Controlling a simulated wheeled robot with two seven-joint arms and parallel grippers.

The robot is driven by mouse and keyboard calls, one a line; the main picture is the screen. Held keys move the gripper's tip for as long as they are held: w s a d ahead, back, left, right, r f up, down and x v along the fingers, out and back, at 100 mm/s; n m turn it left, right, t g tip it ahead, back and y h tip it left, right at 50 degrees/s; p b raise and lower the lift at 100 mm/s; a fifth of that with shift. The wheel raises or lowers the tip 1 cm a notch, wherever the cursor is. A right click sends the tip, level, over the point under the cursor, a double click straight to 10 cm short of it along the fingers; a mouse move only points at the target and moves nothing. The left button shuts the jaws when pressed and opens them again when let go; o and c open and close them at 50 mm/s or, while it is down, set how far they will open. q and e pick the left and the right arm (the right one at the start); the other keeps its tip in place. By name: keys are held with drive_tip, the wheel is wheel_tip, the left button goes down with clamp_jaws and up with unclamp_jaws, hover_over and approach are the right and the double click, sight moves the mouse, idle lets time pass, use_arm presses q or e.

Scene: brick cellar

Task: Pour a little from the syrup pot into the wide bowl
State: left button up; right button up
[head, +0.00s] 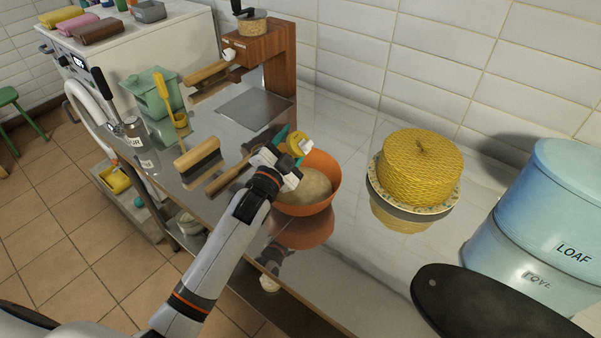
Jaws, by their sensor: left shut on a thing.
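The wide bowl (325,168) is orange and stands on the steel counter, with a pale beige mass inside. My left gripper (287,158) is over the left rim side of the bowl and is shut on a small yellow pot (297,143), which I take to be the syrup pot. The pot appears tilted, with a whitish part towards the right, above the bowl. The gripper and wrist hide much of the pot and part of the bowl. I cannot see any stream of syrup. My right gripper is not in view.
A yellow woven dome (420,165) on a plate stands right of the bowl. A blue LOAF tin (545,215) and a black board (485,308) are at the right. Bare counter lies between bowl and dome.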

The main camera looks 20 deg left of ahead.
use_arm(q)
drive_tip(key=shift+w, duration=0.1)
drive_tip(key=shift+r, duration=0.15)
idle(0.4)
drive_tip(key=shift+m, duration=0.3)
drive_tip(key=shift+r+m+h+b, duration=0.2)
drive_tip(key=shift+r+m+b, duration=0.05)
drive_tip(key=shift+m, duration=0.4)
drive_tip(key=shift+r+m+h+b, duration=0.2)
drive_tip(key=shift+m+b, duration=0.05)
drive_tip(key=shift+m, duration=0.4)
idle(1.8)
drive_tip(key=shift+d+r+m+h, duration=0.1)
drive_tip(key=shift+r+m+h, duration=0.15)
drive_tip(key=shift+m, duration=0.5)
drive_tip(key=shift+d+r+m+h, duration=0.1)
drive_tip(key=shift+r+m+h, duration=0.1)
drive_tip(key=shift+m, duration=0.55)
idle(2.5)
